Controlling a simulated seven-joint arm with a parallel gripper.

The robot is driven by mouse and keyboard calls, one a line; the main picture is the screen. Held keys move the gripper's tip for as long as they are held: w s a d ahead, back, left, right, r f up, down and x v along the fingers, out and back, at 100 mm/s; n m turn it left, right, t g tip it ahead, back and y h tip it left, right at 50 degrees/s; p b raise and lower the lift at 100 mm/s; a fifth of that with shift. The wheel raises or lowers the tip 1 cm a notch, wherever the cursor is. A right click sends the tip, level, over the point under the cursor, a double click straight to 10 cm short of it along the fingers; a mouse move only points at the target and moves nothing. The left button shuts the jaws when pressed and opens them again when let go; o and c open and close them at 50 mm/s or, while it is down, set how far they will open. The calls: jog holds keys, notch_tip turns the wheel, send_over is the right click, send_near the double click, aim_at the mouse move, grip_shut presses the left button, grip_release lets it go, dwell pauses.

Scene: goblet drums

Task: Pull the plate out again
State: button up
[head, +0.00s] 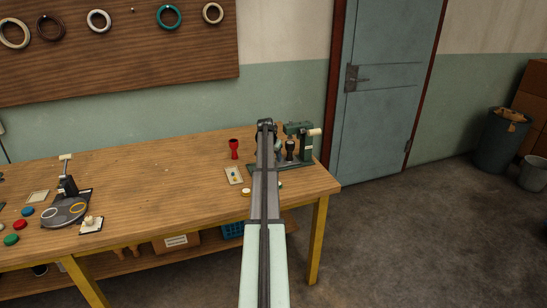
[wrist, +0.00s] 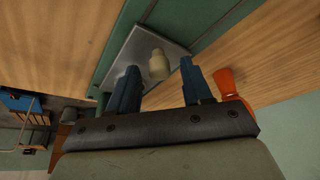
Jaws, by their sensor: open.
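A grey metal plate (wrist: 128,54) with a cream knob (wrist: 157,58) shows in the wrist view, lying at a green base (wrist: 88,72). My gripper (wrist: 159,68) is open, its two blue fingers pointing at the plate. The knob appears between the fingertips, with a gap on both sides; how far the tips are above the plate I cannot tell. In the head view my arm hides the gripper and this plate, in front of the green machine (head: 300,129) at the table's right end.
A red goblet-shaped piece (head: 234,149) stands left of the machine; an orange-red piece (wrist: 232,84) shows close to the right finger. Another device with a grey disc (head: 66,212) stands at left. The table's middle is clear.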

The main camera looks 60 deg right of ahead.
grip_shut()
dwell(0.3)
dwell(0.3)
